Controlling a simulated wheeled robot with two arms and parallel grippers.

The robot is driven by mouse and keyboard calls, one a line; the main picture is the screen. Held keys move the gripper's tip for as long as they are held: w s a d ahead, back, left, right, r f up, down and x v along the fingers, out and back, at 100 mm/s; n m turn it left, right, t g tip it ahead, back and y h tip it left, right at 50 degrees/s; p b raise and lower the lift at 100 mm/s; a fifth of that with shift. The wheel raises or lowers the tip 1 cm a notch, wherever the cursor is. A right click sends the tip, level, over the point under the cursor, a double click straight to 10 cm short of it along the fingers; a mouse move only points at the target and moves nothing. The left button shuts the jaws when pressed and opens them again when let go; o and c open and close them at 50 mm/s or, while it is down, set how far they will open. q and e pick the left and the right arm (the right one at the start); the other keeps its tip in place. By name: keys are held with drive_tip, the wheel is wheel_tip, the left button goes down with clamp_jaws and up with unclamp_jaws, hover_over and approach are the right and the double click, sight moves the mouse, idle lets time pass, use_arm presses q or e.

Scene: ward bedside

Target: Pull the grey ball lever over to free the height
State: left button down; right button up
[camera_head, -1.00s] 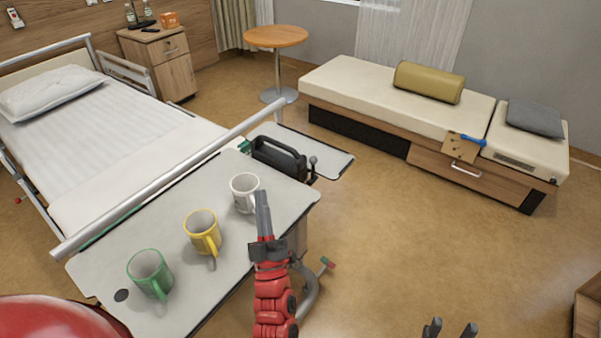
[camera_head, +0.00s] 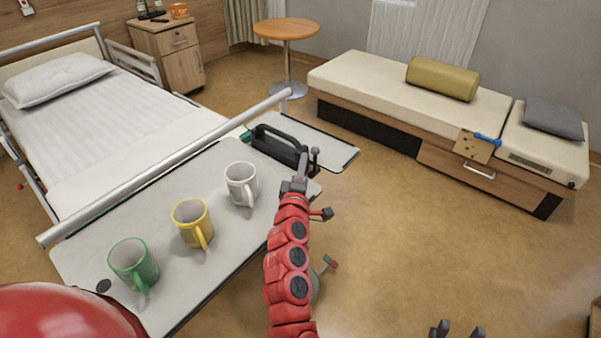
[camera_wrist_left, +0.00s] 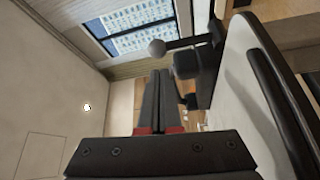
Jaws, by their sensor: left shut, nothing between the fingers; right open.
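My right gripper (camera_head: 458,330) is open, low at the bottom edge.
White (camera_head: 241,184), yellow (camera_head: 192,223) and green (camera_head: 133,264) mugs stand on the table, left of my left arm. The black handled box (camera_head: 278,146) is just left of the gripper. The bed (camera_head: 110,125) lies left.

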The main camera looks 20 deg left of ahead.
sight(315, 161)
use_arm(q)
drive_tip(key=shift+x, duration=1.9)
drive_tip(key=shift+s+d+m+b, duration=0.1)
drive_tip(key=shift+d+m+b, duration=0.15)
drive_tip(key=shift+m+b, duration=0.15)
